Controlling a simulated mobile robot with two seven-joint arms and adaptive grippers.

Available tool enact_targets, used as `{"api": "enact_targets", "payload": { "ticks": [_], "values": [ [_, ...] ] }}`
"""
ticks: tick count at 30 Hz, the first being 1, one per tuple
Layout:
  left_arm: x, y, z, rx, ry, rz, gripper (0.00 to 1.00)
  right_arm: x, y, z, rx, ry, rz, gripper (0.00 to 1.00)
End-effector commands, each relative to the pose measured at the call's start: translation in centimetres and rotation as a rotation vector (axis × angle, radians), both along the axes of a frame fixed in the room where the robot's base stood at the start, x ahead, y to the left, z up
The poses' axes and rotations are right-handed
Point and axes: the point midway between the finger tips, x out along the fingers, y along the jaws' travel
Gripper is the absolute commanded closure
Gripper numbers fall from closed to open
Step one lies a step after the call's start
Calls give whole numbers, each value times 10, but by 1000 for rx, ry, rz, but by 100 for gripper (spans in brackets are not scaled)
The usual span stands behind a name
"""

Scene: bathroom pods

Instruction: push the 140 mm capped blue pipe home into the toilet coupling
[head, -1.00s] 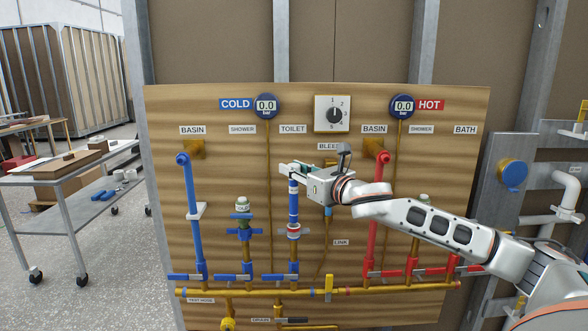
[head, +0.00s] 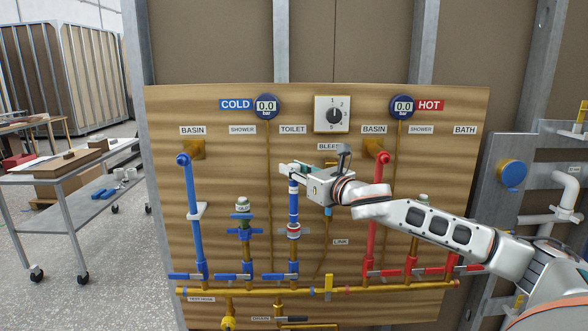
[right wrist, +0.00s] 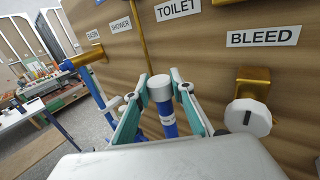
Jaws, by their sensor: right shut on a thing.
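The blue pipe (head: 293,206) stands upright below the TOILET label, with its lower end at the toilet coupling (head: 293,231), a pale collar with a reddish band. How deep the pipe sits in the coupling cannot be told. My right gripper (head: 288,169) comes in from the right at the pipe's top and is shut on it. In the right wrist view the pipe (right wrist: 168,122) with its grey cap (right wrist: 160,88) stands between the two green-padded fingers of the right gripper (right wrist: 162,106). My left gripper is not in view.
A blue basin pipe (head: 194,210) and a capped shower stub (head: 244,206) stand to the left, the red basin pipe (head: 373,215) to the right. The BLEED valve's white knob (right wrist: 248,117) is close beside the right fingers. A brass manifold (head: 300,291) runs below.

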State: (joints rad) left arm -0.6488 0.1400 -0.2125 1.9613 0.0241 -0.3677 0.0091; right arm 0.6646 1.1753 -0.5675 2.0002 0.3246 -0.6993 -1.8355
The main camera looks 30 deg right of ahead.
Motion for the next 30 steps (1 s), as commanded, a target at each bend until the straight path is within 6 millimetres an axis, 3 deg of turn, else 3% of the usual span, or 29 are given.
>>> {"api": "enact_targets", "payload": {
  "ticks": [30],
  "values": [
    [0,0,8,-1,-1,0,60,0,0,0,0,0,0,100]
  ]
}}
